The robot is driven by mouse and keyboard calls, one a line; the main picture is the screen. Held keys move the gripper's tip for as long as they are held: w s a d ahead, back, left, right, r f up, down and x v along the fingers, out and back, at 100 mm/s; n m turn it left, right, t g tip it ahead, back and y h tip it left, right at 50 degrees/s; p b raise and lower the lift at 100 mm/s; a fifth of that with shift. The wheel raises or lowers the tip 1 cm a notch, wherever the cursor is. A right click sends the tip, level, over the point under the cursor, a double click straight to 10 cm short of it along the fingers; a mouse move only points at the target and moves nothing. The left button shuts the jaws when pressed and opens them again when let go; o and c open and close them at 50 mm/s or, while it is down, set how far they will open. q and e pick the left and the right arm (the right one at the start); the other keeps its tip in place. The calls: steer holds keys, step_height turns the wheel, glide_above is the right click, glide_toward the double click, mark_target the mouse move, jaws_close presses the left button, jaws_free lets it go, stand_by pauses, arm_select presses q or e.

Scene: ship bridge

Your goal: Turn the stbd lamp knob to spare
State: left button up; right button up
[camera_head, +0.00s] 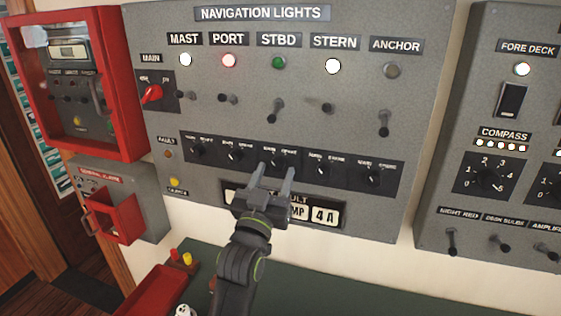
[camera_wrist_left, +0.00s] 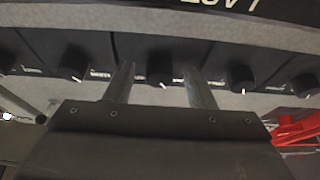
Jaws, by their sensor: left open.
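The navigation lights panel (camera_head: 350,113) has a row of small black lamp knobs with white pointer marks. The stbd lamp knob (camera_head: 278,160) is the middle one of that row, under the STBD column. My left gripper (camera_head: 276,172) is open at this knob, coming from below. In the left wrist view the knob (camera_wrist_left: 160,77) shows between the two fingers, with a gap on each side. I cannot tell how deep the fingers reach around it. The small print beside the knob is too blurred to read. My right gripper is not in view.
Neighbouring lamp knobs (camera_head: 239,154) and (camera_head: 318,167) sit close on both sides. Toggle levers (camera_head: 278,110) stick out above the row. A red main switch (camera_head: 152,93) and a red-framed cabinet (camera_head: 135,85) are at left. Another panel (camera_head: 440,130) stands at right.

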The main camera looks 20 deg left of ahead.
arm_select(q)
steer(key=shift+w+r, duration=0.2)
steer(key=shift+w, duration=0.05)
steer(key=shift+s+r, duration=0.15)
steer(key=shift+s, duration=0.15)
steer(key=shift+c, duration=1.4)
steer(key=c, duration=0.7)
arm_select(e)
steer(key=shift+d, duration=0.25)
